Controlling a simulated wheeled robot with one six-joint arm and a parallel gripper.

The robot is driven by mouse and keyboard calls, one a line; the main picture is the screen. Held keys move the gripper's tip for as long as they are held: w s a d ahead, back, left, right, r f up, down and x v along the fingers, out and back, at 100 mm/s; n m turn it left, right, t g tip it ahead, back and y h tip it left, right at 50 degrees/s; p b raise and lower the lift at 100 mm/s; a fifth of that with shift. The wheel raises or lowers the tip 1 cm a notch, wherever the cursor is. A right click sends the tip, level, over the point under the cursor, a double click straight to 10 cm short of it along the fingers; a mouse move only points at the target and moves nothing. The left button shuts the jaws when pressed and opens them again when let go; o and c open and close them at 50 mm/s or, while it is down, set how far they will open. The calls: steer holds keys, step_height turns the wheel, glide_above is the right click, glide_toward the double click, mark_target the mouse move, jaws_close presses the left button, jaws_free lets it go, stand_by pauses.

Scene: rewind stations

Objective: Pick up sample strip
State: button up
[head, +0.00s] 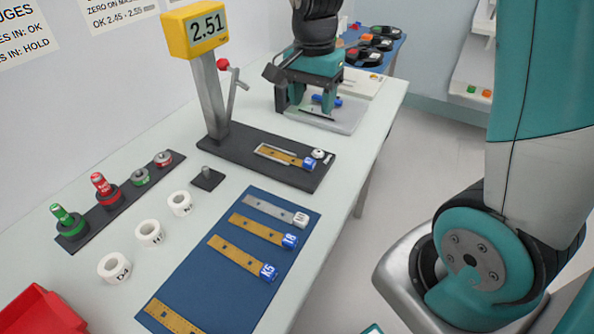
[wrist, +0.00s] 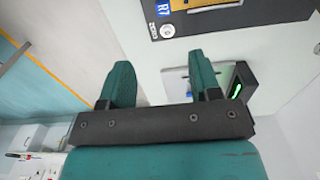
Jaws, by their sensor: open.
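A brass strip with blue tag R7 (head: 285,156) lies in the dark base of the gauge; its tag end shows at the top of the wrist view (wrist: 166,30). On the blue mat (head: 212,285) lie a silver strip (head: 268,208), a brass strip tagged 18 (head: 255,228), a brass strip tagged K5 (head: 235,254) and another brass strip (head: 170,316), cut by the frame. My gripper (head: 306,100) hangs beyond the gauge, fingers down, over a pale plate. In the wrist view my gripper (wrist: 160,62) is open, with nothing between its fingers.
Beneath my gripper is a pale plate (head: 345,122) with a small blue object (head: 327,101). A dark box with a green light (wrist: 240,82) is near one finger. White rings (head: 115,267) stand front left.

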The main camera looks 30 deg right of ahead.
glide_above(308, 163)
steer(key=f, duration=1.1)
steer(key=shift+s+f, duration=0.1)
steer(key=shift+s, duration=0.1)
step_height(308, 163, down, 5)
steer(key=shift+w, duration=0.15)
jaws_close()
